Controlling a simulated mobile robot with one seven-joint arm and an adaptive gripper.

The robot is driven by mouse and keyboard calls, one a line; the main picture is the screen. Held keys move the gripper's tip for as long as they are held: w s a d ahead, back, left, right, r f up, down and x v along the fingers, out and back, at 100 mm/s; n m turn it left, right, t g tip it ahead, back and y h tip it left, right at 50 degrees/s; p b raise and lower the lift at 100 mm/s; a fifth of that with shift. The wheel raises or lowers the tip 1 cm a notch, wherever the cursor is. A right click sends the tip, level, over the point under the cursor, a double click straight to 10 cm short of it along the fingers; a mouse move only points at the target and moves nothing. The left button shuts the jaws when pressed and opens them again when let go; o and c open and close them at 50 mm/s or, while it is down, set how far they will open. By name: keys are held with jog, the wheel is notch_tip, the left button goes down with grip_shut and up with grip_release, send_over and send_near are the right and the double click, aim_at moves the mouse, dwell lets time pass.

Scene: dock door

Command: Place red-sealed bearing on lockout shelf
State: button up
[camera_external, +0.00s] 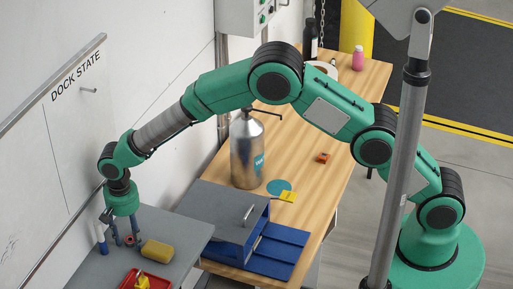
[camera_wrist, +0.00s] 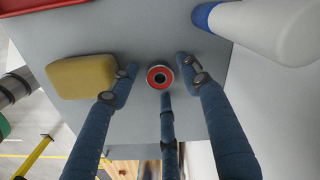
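The red-sealed bearing (camera_wrist: 160,77), a small ring with a red face and dark centre, lies on a grey surface (camera_wrist: 135,130) in the wrist view. My gripper (camera_wrist: 163,78) has its blue-grey fingers spread around the bearing, with visible gaps at the left and right fingertips. The lower finger's tip is close to the bearing; contact cannot be told. In the external view my gripper (camera_external: 124,238) points down over the grey worktop (camera_external: 184,231) at the lower left; the bearing is small and partly hidden there. No label shows which surface is the lockout shelf.
A yellow sponge (camera_external: 157,251) and a red tray (camera_external: 128,281) stand near my gripper. A white-and-blue cylinder (camera_wrist: 270,25) is close on the right in the wrist view. A grey box (camera_external: 222,211), blue tray (camera_external: 275,252) and metal bottle (camera_external: 247,155) occupy the wooden bench.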

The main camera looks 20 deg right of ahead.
notch_tip(320, 180, up, 12)
jog(key=shift+p, duration=0.35)
dwell(0.5)
jog(key=shift+r, duration=0.1)
dwell(0.4)
dwell(0.5)
